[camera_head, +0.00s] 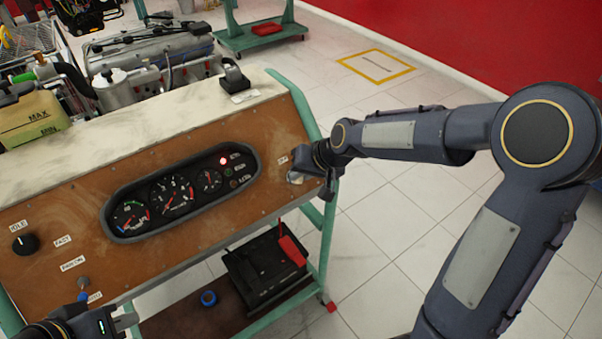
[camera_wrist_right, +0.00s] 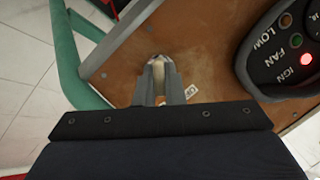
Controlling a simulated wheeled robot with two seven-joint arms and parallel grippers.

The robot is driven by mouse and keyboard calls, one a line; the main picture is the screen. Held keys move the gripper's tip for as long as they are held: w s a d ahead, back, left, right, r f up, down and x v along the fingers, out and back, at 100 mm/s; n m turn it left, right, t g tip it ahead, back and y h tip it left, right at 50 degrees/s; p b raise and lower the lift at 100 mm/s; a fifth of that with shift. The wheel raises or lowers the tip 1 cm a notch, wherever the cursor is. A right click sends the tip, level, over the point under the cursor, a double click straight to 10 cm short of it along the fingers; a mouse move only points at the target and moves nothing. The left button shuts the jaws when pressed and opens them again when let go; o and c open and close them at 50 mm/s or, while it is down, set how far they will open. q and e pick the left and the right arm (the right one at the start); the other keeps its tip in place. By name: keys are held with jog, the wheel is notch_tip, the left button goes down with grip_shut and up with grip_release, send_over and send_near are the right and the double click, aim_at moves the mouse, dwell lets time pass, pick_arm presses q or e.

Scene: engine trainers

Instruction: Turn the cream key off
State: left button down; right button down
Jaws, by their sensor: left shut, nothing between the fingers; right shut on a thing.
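The cream key (camera_wrist_right: 158,77) is in its switch on the brown panel, at the panel's right end in the head view. My right gripper (camera_wrist_right: 160,88) is shut on it, with one finger on each side. In the head view my right gripper (camera_head: 318,178) covers most of the key, so its angle is hard to tell. A red lamp (camera_wrist_right: 306,60) beside the word IGN is lit; it also shows in the head view (camera_head: 223,161). My left gripper (camera_head: 122,322) is shut and empty near the panel's lower left edge.
The gauge cluster (camera_head: 180,195) sits mid-panel. A black knob (camera_head: 25,243) and a small toggle switch (camera_head: 83,283) are at the left. A black battery (camera_head: 262,268) stands on the lower shelf. The floor to the right is mostly clear.

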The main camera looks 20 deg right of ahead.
jog(key=n+h, duration=0.1)
jog(key=n, duration=0.2)
jog(key=shift+a, duration=0.15)
jog(key=shift+n+h+b, duration=0.7)
jog(key=shift+n+b, duration=0.15)
jog(key=shift+n, duration=0.85)
jog(key=shift+r, duration=0.1)
jog(key=c, duration=1.5)
grip_release()
jog(key=v, duration=0.7)
jog(key=shift+s+r, duration=0.3)
jog(key=shift+s, duration=0.1)
